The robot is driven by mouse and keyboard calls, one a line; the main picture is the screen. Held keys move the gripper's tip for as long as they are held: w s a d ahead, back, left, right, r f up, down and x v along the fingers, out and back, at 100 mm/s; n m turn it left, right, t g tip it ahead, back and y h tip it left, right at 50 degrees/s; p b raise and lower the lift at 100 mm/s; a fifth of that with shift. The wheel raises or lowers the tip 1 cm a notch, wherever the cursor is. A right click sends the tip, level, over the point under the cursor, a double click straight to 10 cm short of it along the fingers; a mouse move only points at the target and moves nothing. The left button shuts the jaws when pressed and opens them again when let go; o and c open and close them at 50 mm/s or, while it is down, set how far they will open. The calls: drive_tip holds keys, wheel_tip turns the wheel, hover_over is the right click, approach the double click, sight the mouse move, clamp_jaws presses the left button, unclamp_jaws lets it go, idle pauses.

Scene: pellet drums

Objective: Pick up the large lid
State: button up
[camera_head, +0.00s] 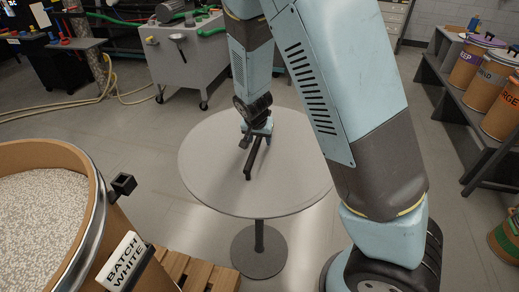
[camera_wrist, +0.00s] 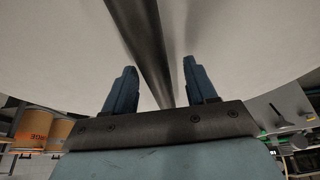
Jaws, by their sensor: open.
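A dark bar (camera_head: 249,164) stands out over a wide round grey disc (camera_head: 205,160) on a pedestal. The bar may be the large lid's handle; I cannot tell whether the disc is the lid itself or a table top under it. My gripper (camera_head: 256,135) is low over the disc, at the far end of the bar. In the wrist view my gripper (camera_wrist: 158,68) is open. The bar (camera_wrist: 146,35) runs between its two blue fingers, with a gap on each side. The pale disc (camera_wrist: 60,55) fills the background. The bar's far end is partly hidden by my gripper.
An open drum of white pellets (camera_head: 45,200), labelled batch white, stands at the left front on a wooden pallet (camera_head: 200,272). A grey wheeled cabinet (camera_head: 190,62) is behind the disc. Several labelled drums (camera_head: 470,62) stand on a bench at right.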

clamp_jaws()
idle(0.6)
idle(0.9)
